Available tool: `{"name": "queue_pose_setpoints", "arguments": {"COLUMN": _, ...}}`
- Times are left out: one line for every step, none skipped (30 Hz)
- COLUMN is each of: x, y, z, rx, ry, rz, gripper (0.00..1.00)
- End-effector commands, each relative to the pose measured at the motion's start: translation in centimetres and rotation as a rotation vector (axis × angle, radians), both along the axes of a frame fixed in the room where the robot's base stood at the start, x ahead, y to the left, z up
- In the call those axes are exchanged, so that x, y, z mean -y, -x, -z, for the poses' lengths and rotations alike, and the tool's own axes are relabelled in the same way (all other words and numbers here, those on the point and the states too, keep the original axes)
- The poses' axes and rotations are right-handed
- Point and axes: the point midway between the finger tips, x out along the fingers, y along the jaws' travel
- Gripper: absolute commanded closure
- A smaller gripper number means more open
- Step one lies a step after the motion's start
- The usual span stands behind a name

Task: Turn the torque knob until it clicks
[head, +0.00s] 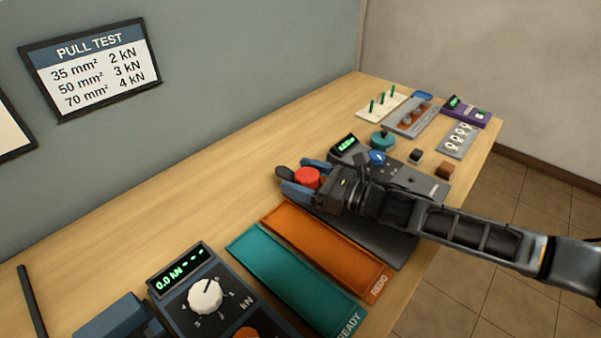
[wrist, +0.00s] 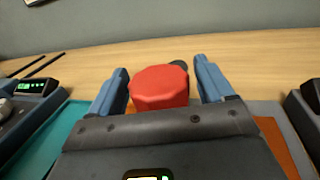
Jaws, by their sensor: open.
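A red faceted knob (head: 307,177) stands at the middle of the bench; it also shows in the wrist view (wrist: 158,88). I take it for the torque knob, but no label on it is readable. My gripper (head: 299,176) is open, with one blue finger on each side of the red knob. A dark rounded piece (head: 284,173) shows just beyond the knob.
An orange REDO tray (head: 335,252) and a teal READY tray (head: 290,268) lie in front of my arm. A pull tester with a white dial (head: 205,295) stands nearer. A meter panel (head: 400,172) and several fixtures fill the far right. Bare wood lies along the wall.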

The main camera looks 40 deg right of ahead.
Motion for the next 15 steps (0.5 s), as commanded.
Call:
{"name": "queue_pose_setpoints", "arguments": {"x": -0.13, "y": -0.32, "z": -0.01, "rx": -0.001, "ry": -0.001, "rz": 0.0, "gripper": 0.19}}
{"name": "queue_pose_setpoints", "arguments": {"x": -0.16, "y": -0.45, "z": 0.0, "rx": -0.001, "ry": -0.001, "rz": 0.0, "gripper": 0.19}}
{"name": "queue_pose_setpoints", "arguments": {"x": -0.21, "y": -0.59, "z": 0.0, "rx": -0.001, "ry": 0.0, "rz": 0.0, "gripper": 0.19}}
{"name": "queue_pose_setpoints", "arguments": {"x": -0.23, "y": -0.67, "z": 0.01, "rx": -0.001, "ry": 0.0, "rz": 0.0, "gripper": 0.19}}
{"name": "queue_pose_setpoints", "arguments": {"x": -0.24, "y": -0.72, "z": 0.01, "rx": -0.001, "ry": 0.0, "rz": 0.0, "gripper": 0.19}}
{"name": "queue_pose_setpoints", "arguments": {"x": -0.24, "y": -0.76, "z": 0.01, "rx": -0.001, "ry": 0.0, "rz": 0.001, "gripper": 0.19}}
{"name": "queue_pose_setpoints", "arguments": {"x": -0.24, "y": -0.78, "z": 0.02, "rx": -0.001, "ry": 0.0, "rz": 0.001, "gripper": 0.19}}
{"name": "queue_pose_setpoints", "arguments": {"x": -0.24, "y": -0.78, "z": 0.02, "rx": -0.001, "ry": 0.0, "rz": 0.001, "gripper": 0.19}}
{"name": "queue_pose_setpoints", "arguments": {"x": -0.22, "y": -0.77, "z": 0.03, "rx": -0.001, "ry": 0.0, "rz": 0.001, "gripper": 0.19}}
{"name": "queue_pose_setpoints", "arguments": {"x": -0.23, "y": -0.76, "z": 0.03, "rx": 0.0, "ry": 0.0, "rz": 0.001, "gripper": 0.19}}
{"name": "queue_pose_setpoints", "arguments": {"x": -0.23, "y": -0.76, "z": 0.03, "rx": 0.0, "ry": 0.0, "rz": 0.001, "gripper": 0.19}}
{"name": "queue_pose_setpoints", "arguments": {"x": -0.23, "y": -0.76, "z": 0.03, "rx": 0.0, "ry": 0.0, "rz": 0.001, "gripper": 0.19}}
{"name": "queue_pose_setpoints", "arguments": {"x": -0.23, "y": -0.76, "z": 0.03, "rx": 0.0, "ry": 0.0, "rz": 0.001, "gripper": 0.22}}
{"name": "queue_pose_setpoints", "arguments": {"x": -0.23, "y": -0.75, "z": 0.03, "rx": 0.0, "ry": 0.0, "rz": 0.001, "gripper": 0.25}}
{"name": "queue_pose_setpoints", "arguments": {"x": -0.24, "y": -0.74, "z": 0.03, "rx": 0.0, "ry": 0.0, "rz": 0.001, "gripper": 0.29}}
